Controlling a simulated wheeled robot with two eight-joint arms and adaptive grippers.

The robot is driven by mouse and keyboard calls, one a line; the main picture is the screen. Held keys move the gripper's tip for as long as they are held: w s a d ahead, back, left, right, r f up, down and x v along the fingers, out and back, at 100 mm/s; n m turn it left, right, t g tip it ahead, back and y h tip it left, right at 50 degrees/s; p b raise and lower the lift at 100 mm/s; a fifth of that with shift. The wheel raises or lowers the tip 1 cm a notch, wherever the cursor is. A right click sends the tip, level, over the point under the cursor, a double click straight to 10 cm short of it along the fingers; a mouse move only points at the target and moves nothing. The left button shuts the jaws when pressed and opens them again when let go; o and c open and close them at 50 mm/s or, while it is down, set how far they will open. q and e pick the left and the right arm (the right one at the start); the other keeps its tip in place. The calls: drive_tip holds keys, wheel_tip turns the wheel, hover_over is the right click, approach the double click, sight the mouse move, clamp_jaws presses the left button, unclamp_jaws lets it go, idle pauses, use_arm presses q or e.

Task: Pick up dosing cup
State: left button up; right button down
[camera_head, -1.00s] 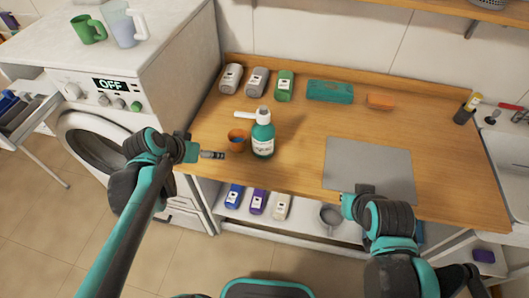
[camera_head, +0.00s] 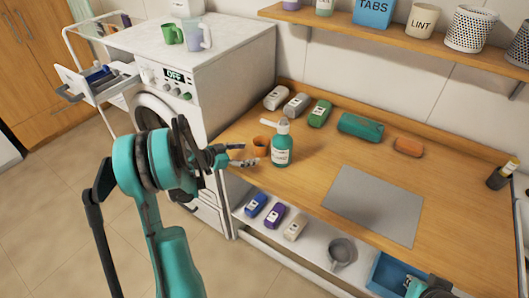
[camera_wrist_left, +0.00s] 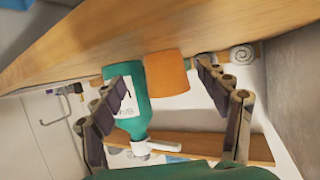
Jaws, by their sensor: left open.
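The dosing cup, a small orange cup (camera_head: 261,146), stands on the wooden counter beside a teal pump bottle (camera_head: 281,148). My left gripper (camera_head: 243,155) is open and empty, just left of the cup, with its fingers pointing toward it. In the left wrist view the orange cup (camera_wrist_left: 166,78) shows between the two spread fingers (camera_wrist_left: 165,100). The bottle (camera_wrist_left: 140,122) shows there partly behind one finger. Part of my right arm's end (camera_head: 425,288) shows at the bottom edge of the head view; its fingers cannot be made out.
A grey mat (camera_head: 372,204) lies at the right.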

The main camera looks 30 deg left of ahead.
sight(255, 150)
use_arm(q)
drive_tip(key=b+x, duration=0.1)
drive_tip(key=x, duration=0.1)
drive_tip(key=b+x, duration=0.1)
drive_tip(key=x, duration=0.2)
drive_tip(key=shift+w+a, duration=0.1)
drive_tip(key=shift+w, duration=0.3)
drive_tip(key=shift+s, duration=0.1)
drive_tip(key=shift+c, duration=0.9)
drive_tip(key=c, duration=1.2)
drive_tip(key=shift+r, duration=0.15)
